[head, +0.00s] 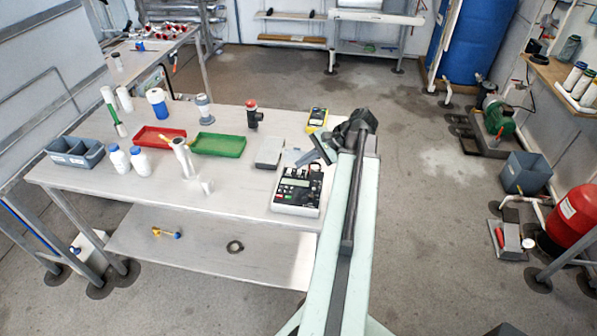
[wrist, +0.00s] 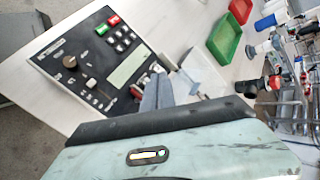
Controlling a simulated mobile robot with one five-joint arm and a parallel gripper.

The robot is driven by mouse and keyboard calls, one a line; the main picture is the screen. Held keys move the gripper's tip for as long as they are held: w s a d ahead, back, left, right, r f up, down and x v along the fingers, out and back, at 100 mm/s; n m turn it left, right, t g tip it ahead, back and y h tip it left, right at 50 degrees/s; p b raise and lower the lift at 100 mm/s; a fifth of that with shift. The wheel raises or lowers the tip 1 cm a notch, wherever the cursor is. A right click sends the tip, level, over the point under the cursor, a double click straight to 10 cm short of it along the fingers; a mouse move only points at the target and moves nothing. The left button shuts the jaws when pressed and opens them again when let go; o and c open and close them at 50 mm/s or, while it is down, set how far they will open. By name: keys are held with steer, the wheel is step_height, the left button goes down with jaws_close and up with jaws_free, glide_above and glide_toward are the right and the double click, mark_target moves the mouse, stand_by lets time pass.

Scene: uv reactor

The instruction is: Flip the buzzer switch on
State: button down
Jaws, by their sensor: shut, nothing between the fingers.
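The control box (head: 298,190) stands near the right front corner of the white table. In the wrist view its black panel (wrist: 80,60) shows a round knob (wrist: 69,62), a pale screen (wrist: 126,70), red and green buttons, several small round buttons and a small light switch (wrist: 91,84). I cannot read which control is the buzzer switch. My gripper (head: 305,158) is shut and empty, just behind the box's far edge in the head view. In the wrist view my gripper (wrist: 172,88) is beside the panel's edge and covers part of it; whether it touches is unclear.
A grey box (head: 270,152), a yellow meter (head: 317,119), a green tray (head: 218,144) and a red tray (head: 158,136) are on the table. A dark red-capped fitting (head: 254,116) stands behind.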

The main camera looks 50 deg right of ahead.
stand_by(0.8)
steer(key=shift+w+f+b, duration=0.15)
steer(key=shift+f+b, duration=0.25)
steer(key=shift+d+f+b, duration=0.1)
steer(key=shift+f+b, duration=0.2)
steer(key=shift+f, duration=0.05)
stand_by(0.4)
steer(key=shift+r+p, duration=0.75)
steer(key=shift+r, duration=0.05)
steer(key=shift+r, duration=0.1)
steer(key=r+p, duration=0.4)
steer(key=p, duration=0.1)
steer(key=shift+s+a+r, duration=0.25)
steer(key=shift+a+r, duration=0.15)
